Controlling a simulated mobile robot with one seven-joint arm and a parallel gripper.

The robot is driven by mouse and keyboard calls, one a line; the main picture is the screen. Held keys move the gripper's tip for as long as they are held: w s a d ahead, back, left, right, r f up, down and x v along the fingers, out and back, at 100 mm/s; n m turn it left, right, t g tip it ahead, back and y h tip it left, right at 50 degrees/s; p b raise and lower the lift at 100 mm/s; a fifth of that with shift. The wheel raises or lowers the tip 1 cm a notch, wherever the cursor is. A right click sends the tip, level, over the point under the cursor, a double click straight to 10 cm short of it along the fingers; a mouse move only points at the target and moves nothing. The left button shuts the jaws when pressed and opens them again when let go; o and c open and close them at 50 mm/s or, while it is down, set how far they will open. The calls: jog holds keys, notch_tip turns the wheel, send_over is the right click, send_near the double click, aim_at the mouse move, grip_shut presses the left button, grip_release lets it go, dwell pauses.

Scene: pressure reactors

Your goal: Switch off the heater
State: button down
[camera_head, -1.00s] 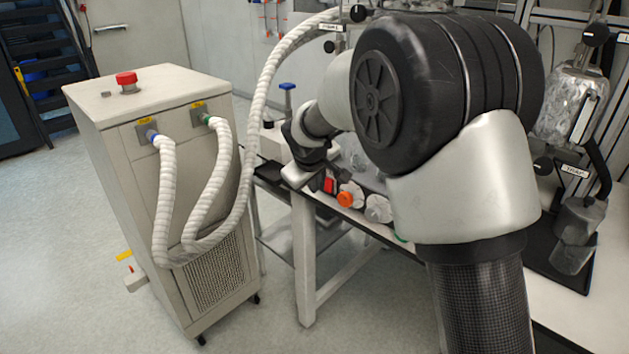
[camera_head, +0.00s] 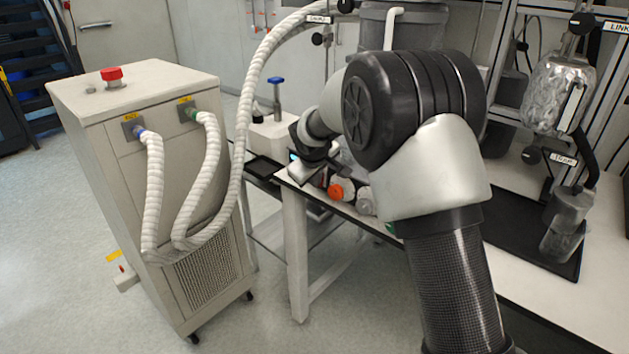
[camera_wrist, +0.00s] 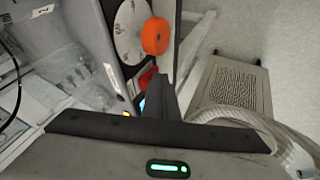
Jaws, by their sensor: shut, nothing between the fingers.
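A dark control panel at the bench's front edge carries an orange knob (camera_head: 336,192), also in the wrist view (camera_wrist: 155,36). Next to it in the wrist view are a white round dial (camera_wrist: 131,30) and a red switch (camera_wrist: 147,77). A small lit blue display (camera_wrist: 141,105) shows by the fingers. No heater label is readable. My gripper (camera_wrist: 158,84) is shut and empty, its fingertips close to the red switch in the picture; I cannot tell if they touch. In the head view my gripper (camera_head: 308,168) is at the bench corner, partly hidden by the wrist.
A beige cabinet (camera_head: 165,215) with a red top button (camera_head: 111,74) stands left of the bench. Glassware and a metal frame stand on the bench at right. Floor between cabinet and bench leg is narrow.

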jog(key=shift+w+d+f+b, duration=0.1)
jog(key=shift+w+f+b, duration=0.05)
jog(key=shift+b, duration=0.5)
jog(key=shift+r+p, duration=0.55)
jog(key=shift+r, duration=0.3)
